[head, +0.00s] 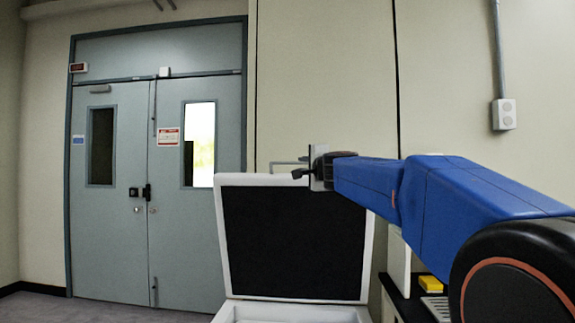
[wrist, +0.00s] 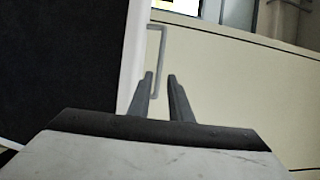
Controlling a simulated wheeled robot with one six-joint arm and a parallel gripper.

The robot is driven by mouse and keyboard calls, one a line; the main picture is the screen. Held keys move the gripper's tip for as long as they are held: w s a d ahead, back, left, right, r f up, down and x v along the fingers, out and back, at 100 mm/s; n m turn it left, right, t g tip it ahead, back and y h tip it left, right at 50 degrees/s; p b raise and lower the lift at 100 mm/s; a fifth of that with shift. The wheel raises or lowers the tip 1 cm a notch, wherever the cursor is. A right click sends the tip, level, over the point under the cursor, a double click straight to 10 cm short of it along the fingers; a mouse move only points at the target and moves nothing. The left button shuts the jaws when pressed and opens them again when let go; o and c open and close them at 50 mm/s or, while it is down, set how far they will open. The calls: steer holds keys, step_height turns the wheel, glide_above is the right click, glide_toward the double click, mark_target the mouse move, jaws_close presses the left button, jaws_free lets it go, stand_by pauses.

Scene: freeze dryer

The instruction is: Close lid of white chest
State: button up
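The white chest's lid (head: 225,240) stands raised, nearly upright, in the middle of the head view. It has a white rim and a black inner panel. The chest body (head: 290,313) shows only as a white strip at the bottom edge. My gripper (head: 298,173) is at the lid's top edge in the head view; its fingers are small there. In the wrist view my gripper (wrist: 160,80) has two fingers with a gap between them and nothing held. The lid (wrist: 133,60) lies just left of the fingers, and a thin grey handle (wrist: 163,45) shows beyond them. Contact cannot be told.
A grey-blue double door (head: 150,200) stands behind at the left. A pale wall is behind the chest. Right of the chest, a dark bench holds a yellow item (head: 431,284), partly hidden by my blue arm. Floor at the left is clear.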

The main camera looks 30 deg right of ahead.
mark_target(290, 163)
steer(key=x, duration=1.6)
steer(key=shift+w+a+f, duration=0.1)
steer(key=shift+w+f, duration=0.05)
jaws_close()
